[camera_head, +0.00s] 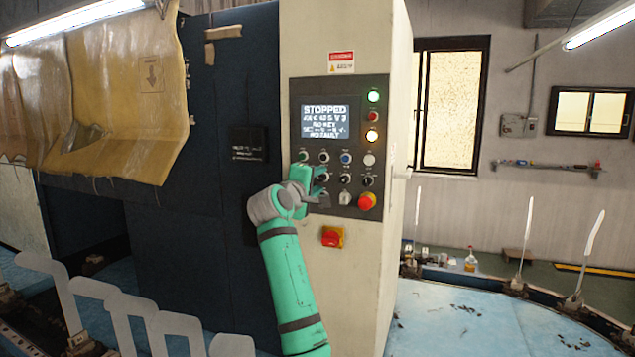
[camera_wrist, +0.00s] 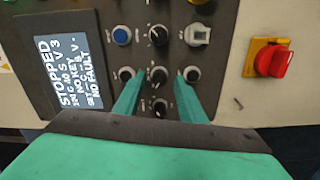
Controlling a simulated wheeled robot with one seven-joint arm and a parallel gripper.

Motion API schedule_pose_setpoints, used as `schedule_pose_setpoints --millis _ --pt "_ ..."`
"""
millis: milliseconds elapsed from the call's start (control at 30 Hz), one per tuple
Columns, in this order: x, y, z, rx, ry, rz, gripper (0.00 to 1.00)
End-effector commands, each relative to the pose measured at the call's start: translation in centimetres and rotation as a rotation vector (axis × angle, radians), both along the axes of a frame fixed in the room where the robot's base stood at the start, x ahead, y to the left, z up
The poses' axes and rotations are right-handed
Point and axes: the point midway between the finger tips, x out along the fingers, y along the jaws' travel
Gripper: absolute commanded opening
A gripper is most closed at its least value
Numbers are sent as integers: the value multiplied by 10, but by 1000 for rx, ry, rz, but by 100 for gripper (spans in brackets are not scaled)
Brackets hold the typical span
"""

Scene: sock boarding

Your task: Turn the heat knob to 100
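The control panel (camera_head: 379,143) on the cream machine column carries several small knobs and buttons below its screen. Their labels are too small to read, so I cannot tell which is the heat knob or its setting. My gripper (camera_head: 318,188) is at the panel's lower left and covers some controls there. In the wrist view my gripper (camera_wrist: 158,78) is open, its two green fingers apart. A black knob (camera_wrist: 158,75) shows between the fingertips, with another knob (camera_wrist: 160,107) nearer the palm. I cannot tell whether the fingers touch any knob.
The screen (camera_head: 325,121) reads STOPPED. A red emergency button (camera_head: 367,201) sits at the panel's lower right. A red switch on a yellow plate (camera_head: 333,237) is below the panel. Yellowish sheeting (camera_head: 120,95) hangs at the left. White upright boards (camera_head: 125,318) stand at lower left.

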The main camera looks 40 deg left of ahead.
Motion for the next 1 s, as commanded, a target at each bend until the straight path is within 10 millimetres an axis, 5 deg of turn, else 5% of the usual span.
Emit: schedule_pose_setpoints --millis 267,700,1000 --pt "-15 -4 1 2 -3 0 37" --pt "-87 -21 0 0 -1 1 37" --pt "-106 -25 0 0 -1 0 37"
